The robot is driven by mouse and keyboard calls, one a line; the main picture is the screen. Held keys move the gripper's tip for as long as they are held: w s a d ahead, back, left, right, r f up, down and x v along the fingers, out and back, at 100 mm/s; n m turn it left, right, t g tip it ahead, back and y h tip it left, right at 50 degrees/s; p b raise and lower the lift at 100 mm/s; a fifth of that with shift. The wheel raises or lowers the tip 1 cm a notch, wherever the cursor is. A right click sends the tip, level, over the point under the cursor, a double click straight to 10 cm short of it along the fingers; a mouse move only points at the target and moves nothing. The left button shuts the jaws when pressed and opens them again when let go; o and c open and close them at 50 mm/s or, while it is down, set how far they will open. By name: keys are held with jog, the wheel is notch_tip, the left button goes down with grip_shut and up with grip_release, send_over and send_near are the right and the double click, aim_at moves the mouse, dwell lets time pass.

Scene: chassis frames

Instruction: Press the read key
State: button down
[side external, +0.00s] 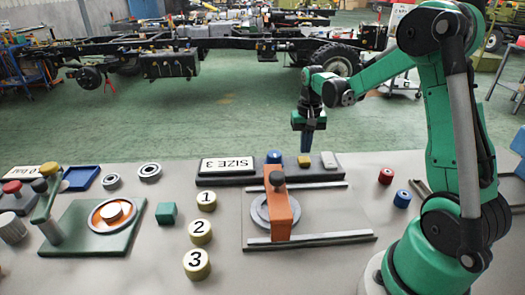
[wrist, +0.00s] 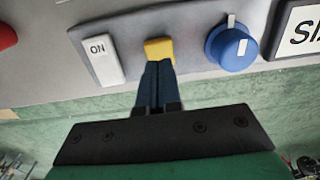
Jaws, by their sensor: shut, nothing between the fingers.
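A yellow key (side external: 304,161) sits on a dark console between a blue knob (side external: 274,157) and a white switch (side external: 329,160). I see no label on the yellow key, so I cannot confirm it is the read key. My gripper (side external: 307,152) points down at the yellow key with its fingers shut and empty. In the wrist view the fingertips (wrist: 158,63) overlap the near edge of the yellow key (wrist: 159,47); I cannot tell whether they touch it. The white switch (wrist: 97,47) reads ON in that view. The blue knob (wrist: 231,45) has a white mark.
The console's display (side external: 227,165) reads SIZE 3. An orange clamp (side external: 281,212) with a dark knob stands in front of the console. Yellow discs numbered 1, 2 and 3 (side external: 200,231) lie to its left. Red (side external: 386,176) and blue (side external: 402,199) cylinders stand to the right.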

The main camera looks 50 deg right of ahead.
dwell(0.5)
jog(key=shift+r, duration=2.55)
jog(key=shift+a, duration=0.1)
jog(key=s+a+r+n+t, duration=0.1)
jog(key=a+n+t, duration=0.1)
jog(key=a, duration=0.3)
jog(key=s+a+r+n+t, duration=0.1)
jog(key=s+a+n+t, duration=0.1)
jog(key=a, duration=0.4)
jog(key=s+a+r+n+t, duration=0.1)
jog(key=s+a+n+t, duration=0.1)
jog(key=a+n, duration=0.2)
jog(key=shift+a+r+t, duration=0.1)
jog(key=shift+a+t, duration=0.2)
jog(key=shift+a, duration=0.8)
jog(key=shift+s+a+n+t, duration=0.15)
jog(key=shift+a+n+t, duration=0.15)
jog(key=shift+a+n, duration=0.2)
jog(key=shift+d, duration=0.1)
